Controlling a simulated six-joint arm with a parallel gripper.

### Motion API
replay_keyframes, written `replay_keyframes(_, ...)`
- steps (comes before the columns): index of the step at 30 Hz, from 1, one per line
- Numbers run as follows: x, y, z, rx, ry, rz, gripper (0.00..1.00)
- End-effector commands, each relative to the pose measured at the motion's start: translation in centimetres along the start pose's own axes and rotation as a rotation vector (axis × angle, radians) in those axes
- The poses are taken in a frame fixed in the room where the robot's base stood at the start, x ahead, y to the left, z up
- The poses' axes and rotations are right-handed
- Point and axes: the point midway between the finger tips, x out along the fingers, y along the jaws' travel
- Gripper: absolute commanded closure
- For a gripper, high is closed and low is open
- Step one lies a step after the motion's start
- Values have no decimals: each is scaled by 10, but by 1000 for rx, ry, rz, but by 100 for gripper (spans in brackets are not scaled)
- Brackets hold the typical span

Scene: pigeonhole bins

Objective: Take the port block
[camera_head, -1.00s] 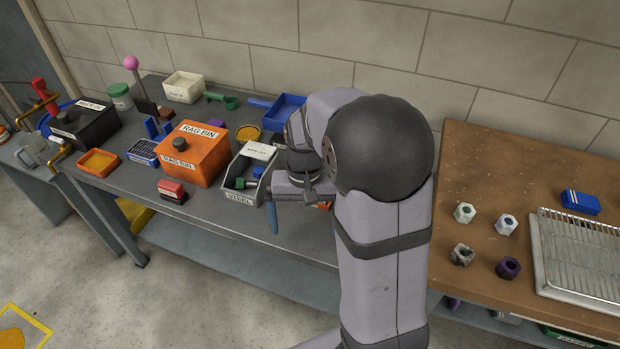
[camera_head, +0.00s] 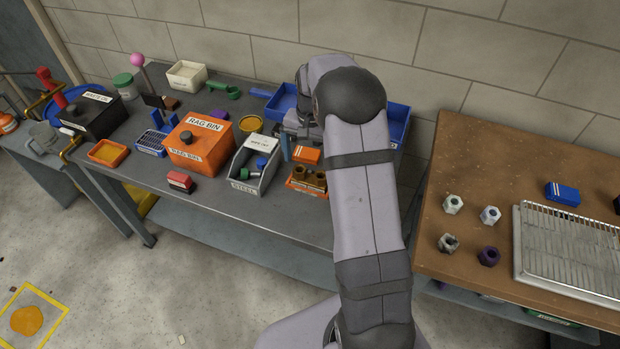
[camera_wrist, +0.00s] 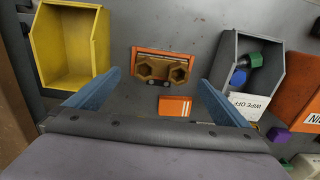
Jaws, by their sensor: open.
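The port block appears to be the orange piece with two brass hexagonal, open-topped fittings (camera_wrist: 162,68), lying on the grey bench. In the head view it shows beside my arm (camera_head: 306,180). My gripper (camera_wrist: 159,80) is open and empty, its two blue fingers spread wide. In the wrist view the port block appears between and just beyond the fingertips, apart from both. A smaller orange block with white markings (camera_wrist: 174,106) lies nearer my palm; it also shows in the head view (camera_head: 306,155). In the head view the fingers are mostly hidden by my arm.
A yellow bin (camera_wrist: 102,30) stands left of the port block in the wrist view. A grey bin (camera_wrist: 225,50) with green and blue pieces stands right. An orange rag bin (camera_head: 198,146) is beyond it. Blue bins (camera_head: 282,100) stand at the back.

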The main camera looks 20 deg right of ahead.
Motion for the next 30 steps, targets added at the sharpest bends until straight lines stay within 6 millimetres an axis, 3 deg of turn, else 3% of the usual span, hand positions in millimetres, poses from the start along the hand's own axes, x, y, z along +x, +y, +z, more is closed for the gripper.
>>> replay_keyframes(8, 7, -1, 0, -1, -1, 0, 0)
replay_keyframes(21, 52, -3, 0, -1, -1, 0, 0)
replay_keyframes(29, 55, -4, -1, -1, 1, -1, 0)
replay_keyframes(30, 55, -4, -1, -1, 1, -1, 5)
